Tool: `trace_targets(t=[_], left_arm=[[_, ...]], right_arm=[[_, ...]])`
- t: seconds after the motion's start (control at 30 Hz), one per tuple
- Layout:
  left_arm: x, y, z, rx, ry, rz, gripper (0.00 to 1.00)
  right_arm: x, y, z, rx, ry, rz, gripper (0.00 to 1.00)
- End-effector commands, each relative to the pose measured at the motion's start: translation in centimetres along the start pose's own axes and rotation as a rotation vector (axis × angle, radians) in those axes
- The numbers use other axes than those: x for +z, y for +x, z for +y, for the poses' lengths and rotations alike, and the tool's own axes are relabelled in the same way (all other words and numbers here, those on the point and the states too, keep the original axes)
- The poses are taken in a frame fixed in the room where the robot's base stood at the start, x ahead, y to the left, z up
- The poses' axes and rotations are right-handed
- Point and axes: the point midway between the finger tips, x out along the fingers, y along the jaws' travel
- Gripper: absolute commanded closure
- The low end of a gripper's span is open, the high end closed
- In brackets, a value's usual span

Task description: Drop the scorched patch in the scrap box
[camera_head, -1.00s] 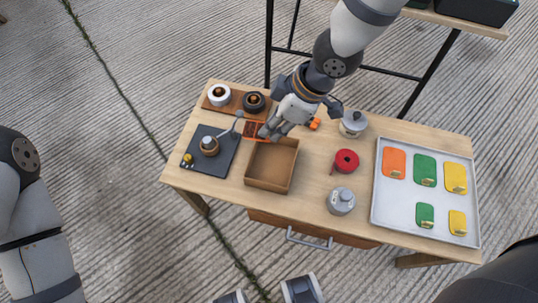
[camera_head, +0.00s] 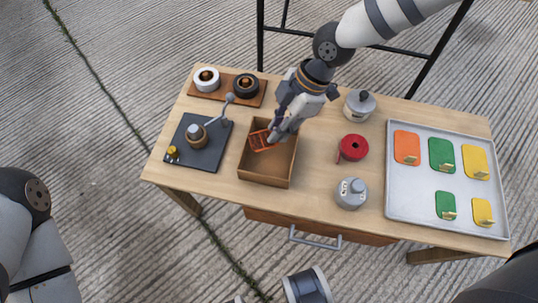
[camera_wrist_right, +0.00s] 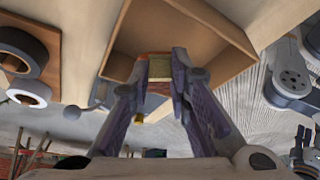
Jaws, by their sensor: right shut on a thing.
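The scorched patch (camera_head: 260,141), orange with dark marks, is gripped by my right gripper (camera_head: 272,138). The brown open scrap box (camera_head: 264,181) stands on the table, and the patch overlaps its opening near the back left. I cannot tell whether the patch is just above the rim or a little inside. In the right wrist view the fingers (camera_wrist_right: 160,72) are closed on the patch's edge (camera_wrist_right: 159,68), with the box (camera_wrist_right: 205,25) around and beyond it. My left arm shows at the lower left, but its gripper is out of view.
Left of the box is a dark mat (camera_head: 190,155) with a lever tool (camera_head: 197,135). Behind is a wooden board (camera_head: 226,91) with two rolls. To the right are a red spool (camera_head: 353,148), metal pots (camera_head: 351,193) and a grey tray (camera_head: 420,205) of coloured patches.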

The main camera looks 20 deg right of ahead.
Motion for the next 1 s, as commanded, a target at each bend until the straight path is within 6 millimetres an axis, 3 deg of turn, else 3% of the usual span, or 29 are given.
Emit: trace_targets(t=[0.17,0.2,0.3,0.6,0.67,1.0], left_arm=[[0.0,-0.1,0.0,0.0,0.0,0.001,0.53],[0.0,-0.1,0.0,0.0,0.0,0.001,0.53],[0.0,-0.1,0.0,0.0,0.0,0.001,0.53],[0.0,-0.1,0.0,0.0,0.0,0.001,0.53],[0.0,-0.1,0.0,0.0,0.0,0.001,0.53],[0.0,-0.1,0.0,0.0,0.0,0.001,0.53]], right_arm=[[-0.1,-0.2,0.1,0.002,-0.001,0.001,0.97],[-0.1,-0.2,0.1,0.002,-0.001,0.001,0.76],[-0.1,-0.2,0.1,0.002,-0.001,0.001,0.59],[-0.1,-0.5,0.1,0.003,0.0,0.0,0.59],[-0.1,-1.3,0.1,0.003,0.0,0.001,0.59],[-0.1,-10.0,0.1,0.006,0.0,0.003,0.59]])
